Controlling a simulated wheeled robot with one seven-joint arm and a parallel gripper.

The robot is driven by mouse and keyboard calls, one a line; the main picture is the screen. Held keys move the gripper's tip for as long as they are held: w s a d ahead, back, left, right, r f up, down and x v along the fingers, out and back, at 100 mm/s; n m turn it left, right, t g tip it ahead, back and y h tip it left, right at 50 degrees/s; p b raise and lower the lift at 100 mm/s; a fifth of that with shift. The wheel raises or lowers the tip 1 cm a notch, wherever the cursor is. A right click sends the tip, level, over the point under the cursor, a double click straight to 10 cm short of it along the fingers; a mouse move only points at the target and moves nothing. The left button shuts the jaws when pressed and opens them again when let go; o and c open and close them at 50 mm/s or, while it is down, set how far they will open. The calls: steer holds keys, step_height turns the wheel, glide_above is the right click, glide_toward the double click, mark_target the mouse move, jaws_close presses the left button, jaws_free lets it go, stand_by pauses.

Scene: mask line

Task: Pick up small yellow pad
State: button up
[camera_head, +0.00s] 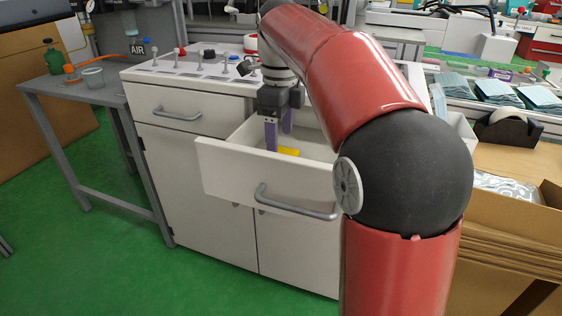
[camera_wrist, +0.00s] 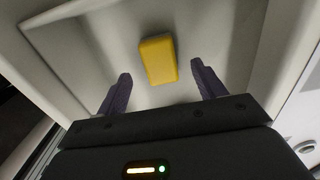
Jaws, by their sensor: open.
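The small yellow pad (camera_wrist: 158,60) lies on the floor of the open white drawer (camera_head: 228,172). In the head view only part of the pad (camera_head: 289,151) shows above the drawer front. My gripper (camera_head: 279,140) points down into the drawer, with its purple fingers apart and nothing between them. In the wrist view my gripper (camera_wrist: 160,82) has one finger on each side of the pad's line, and the pad lies a little beyond the fingertips. I see no contact between fingers and pad.
The drawer's walls stand close around my gripper. The white cabinet (camera_head: 200,182) has a closed drawer at left and a control panel (camera_head: 200,64) on top. A grey table (camera_head: 75,88) stands at left. A tape dispenser (camera_head: 507,130) and blue masks (camera_head: 497,90) are at right.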

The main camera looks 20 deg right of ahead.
mark_target(282, 151)
step_height(282, 151, down, 5)
steer(key=shift+s+d+b, duration=0.1)
steer(key=shift+s+b, duration=0.05)
steer(key=shift+b, duration=0.65)
steer(key=c, duration=1.1)
